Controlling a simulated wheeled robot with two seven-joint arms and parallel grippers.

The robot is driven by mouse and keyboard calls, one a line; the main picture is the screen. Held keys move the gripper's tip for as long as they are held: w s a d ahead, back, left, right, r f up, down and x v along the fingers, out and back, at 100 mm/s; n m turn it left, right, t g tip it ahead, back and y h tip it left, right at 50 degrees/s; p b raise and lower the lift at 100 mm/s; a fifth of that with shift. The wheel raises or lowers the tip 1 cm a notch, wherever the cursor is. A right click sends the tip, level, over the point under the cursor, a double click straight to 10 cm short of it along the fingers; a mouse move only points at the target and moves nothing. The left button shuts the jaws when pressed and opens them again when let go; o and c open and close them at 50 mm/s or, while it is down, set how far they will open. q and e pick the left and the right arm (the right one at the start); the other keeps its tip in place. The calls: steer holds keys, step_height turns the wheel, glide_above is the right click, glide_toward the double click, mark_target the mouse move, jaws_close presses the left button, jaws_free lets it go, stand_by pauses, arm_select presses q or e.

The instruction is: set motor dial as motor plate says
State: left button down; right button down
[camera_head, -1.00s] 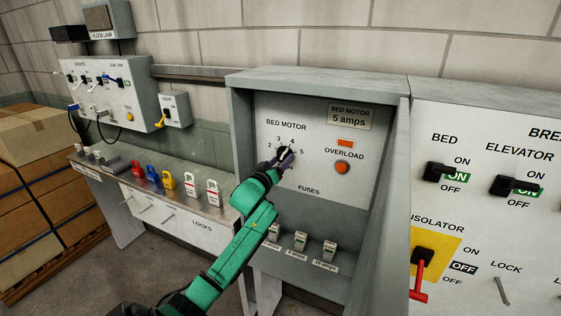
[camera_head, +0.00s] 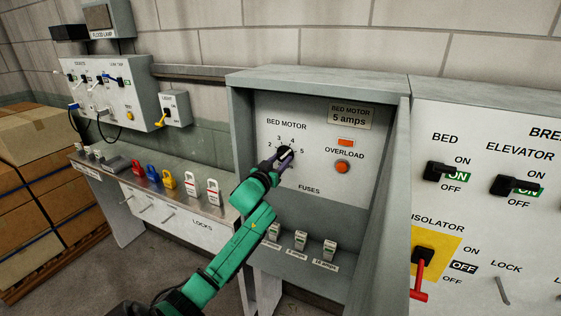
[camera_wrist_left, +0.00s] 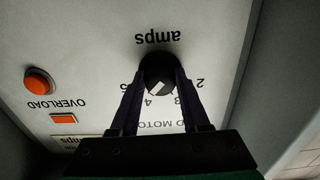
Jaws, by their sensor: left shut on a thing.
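The motor dial (camera_head: 286,152) is a round black knob with a white mark, on the grey panel under "BED MOTOR", with the numbers 2, 3, 4 and 5 around its upper side. My left gripper (camera_head: 279,160) is shut on the dial. In the left wrist view, upside down, its two dark fingers (camera_wrist_left: 158,85) lie on either side of the dial (camera_wrist_left: 160,70). The white mark there lies on the side of the 4 and 5; its exact reading is hard to tell. The motor plate (camera_head: 348,116) reads "BED MOTOR 5 amps". My right gripper is not in view.
An orange overload button (camera_head: 342,167) sits right of the dial. Fuses (camera_head: 301,241) stand on the ledge below. The cabinet's side wall (camera_head: 383,200) closes off the right. Coloured locks (camera_head: 169,180) stand on the bench at left.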

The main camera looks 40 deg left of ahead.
arm_select(q)
steer(key=m, duration=0.4)
steer(key=shift+a+m, duration=0.1)
steer(key=shift+m, duration=0.3)
stand_by(0.4)
steer(key=shift+c, duration=1.9)
jaws_free()
steer(key=b+v, duration=0.3)
steer(key=v, duration=1.1)
steer(key=shift+s, duration=0.3)
